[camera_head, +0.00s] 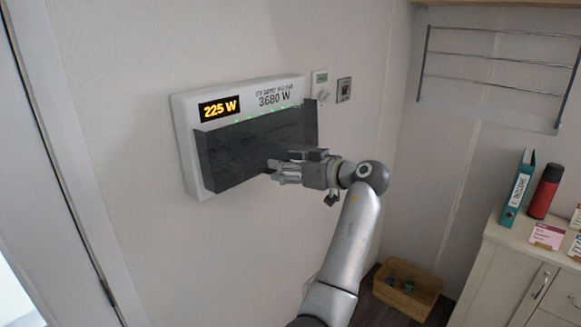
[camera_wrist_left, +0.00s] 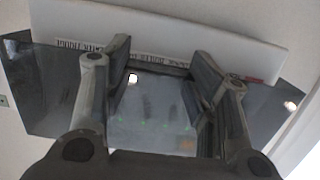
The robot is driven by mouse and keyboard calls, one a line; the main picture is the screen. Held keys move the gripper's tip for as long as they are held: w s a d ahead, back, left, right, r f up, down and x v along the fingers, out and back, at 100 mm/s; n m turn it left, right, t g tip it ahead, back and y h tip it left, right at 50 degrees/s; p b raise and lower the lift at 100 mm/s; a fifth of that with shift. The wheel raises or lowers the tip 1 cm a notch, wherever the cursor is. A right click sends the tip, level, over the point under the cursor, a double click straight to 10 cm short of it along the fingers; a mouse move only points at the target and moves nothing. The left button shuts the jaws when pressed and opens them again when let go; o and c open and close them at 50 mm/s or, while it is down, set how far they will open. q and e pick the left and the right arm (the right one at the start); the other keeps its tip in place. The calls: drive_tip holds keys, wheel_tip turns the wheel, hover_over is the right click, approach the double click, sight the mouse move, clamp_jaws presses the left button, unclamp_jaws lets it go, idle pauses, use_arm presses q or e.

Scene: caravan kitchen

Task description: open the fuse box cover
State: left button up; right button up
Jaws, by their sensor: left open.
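The white fuse box (camera_head: 183,125) is on the wall, with an orange "225 W" display and "3680 W" print. Its dark, glossy cover (camera_head: 235,150) lies across the lower front, below a row of green lights; I cannot tell how far it is swung out. My left gripper (camera_head: 274,172) is at the cover's lower right part. In the left wrist view, its two fingers (camera_wrist_left: 160,70) are apart with nothing held between them. Contact is unclear. My right gripper is out of view.
A small thermostat (camera_head: 320,84) and a switch (camera_head: 344,90) are on the wall right of the box. A wire rack (camera_head: 495,81) hangs at upper right. A cabinet (camera_head: 510,265) holds a teal binder (camera_head: 518,188) and red flask (camera_head: 544,192). A basket (camera_head: 408,297) stands on the floor.

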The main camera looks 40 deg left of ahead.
use_arm(q)
drive_tip(key=shift+o, duration=1.1)
drive_tip(key=shift+s+a+r, duration=0.1)
drive_tip(key=shift+s+r, duration=0.1)
drive_tip(key=shift+r, duration=0.25)
drive_tip(key=o, duration=0.5)
drive_tip(key=shift+s, duration=0.2)
drive_tip(key=shift+o, duration=0.3)
drive_tip(key=shift+s+a, duration=0.15)
drive_tip(key=shift+s, duration=0.05)
drive_tip(key=w+b+v, duration=0.1)
drive_tip(key=v, duration=1.1)
drive_tip(key=shift+s+d, duration=0.35)
drive_tip(key=shift+s, duration=0.1)
